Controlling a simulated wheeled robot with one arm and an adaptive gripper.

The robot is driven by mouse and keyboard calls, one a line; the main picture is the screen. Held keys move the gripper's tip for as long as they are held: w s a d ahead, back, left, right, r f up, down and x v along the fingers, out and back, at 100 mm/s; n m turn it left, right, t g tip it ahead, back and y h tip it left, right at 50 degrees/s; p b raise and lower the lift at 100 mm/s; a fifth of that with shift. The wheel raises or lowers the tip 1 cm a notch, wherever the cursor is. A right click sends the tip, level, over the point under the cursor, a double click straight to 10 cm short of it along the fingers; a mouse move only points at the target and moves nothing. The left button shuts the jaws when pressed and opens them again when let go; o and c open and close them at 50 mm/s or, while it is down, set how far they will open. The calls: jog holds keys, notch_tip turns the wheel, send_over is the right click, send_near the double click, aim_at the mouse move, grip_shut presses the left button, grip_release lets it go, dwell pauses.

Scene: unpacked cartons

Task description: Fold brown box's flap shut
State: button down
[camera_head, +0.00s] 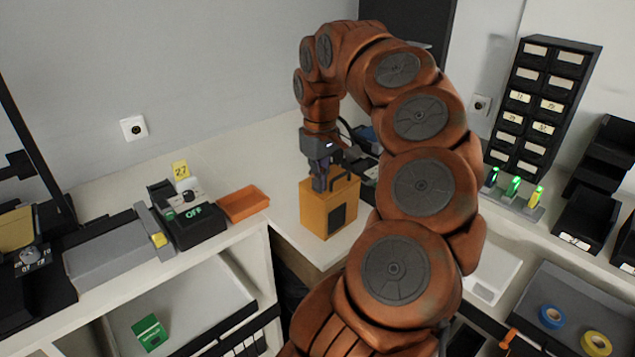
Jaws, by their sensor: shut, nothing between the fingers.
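I see no box that is plainly brown and no clear raised flap. An orange-yellow box (313,214) with a dark front panel and a black handle on top stands upright on the white counter, near the corner. My gripper (319,186) points down with its fingers shut and empty, at the box's top left part. I cannot tell whether the fingertips touch the box. My orange arm hides part of the counter to the right of and behind the box.
A black drawer cabinet (541,105) and green-lit indicators (514,187) stand at right. Blue and yellow tape rolls (551,316) lie at lower right. Some counter left of the box is clear.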

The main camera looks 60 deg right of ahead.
notch_tip(320, 180, up, 11)
jog(key=p, duration=0.5)
jog(key=shift+f, duration=0.1)
dwell(0.7)
jog(key=w+a+n, duration=0.2)
jog(key=a, duration=0.9)
jog(key=w+a+n, duration=0.2)
jog(key=a, duration=0.9)
jog(key=s+a+f+m+g, duration=0.1)
jog(key=s+a+f, duration=1.2)
jog(key=s+a, duration=0.1)
jog(key=shift+s+f+g, duration=0.25)
jog(key=shift+f+g, duration=0.15)
jog(key=shift+a, duration=0.1)
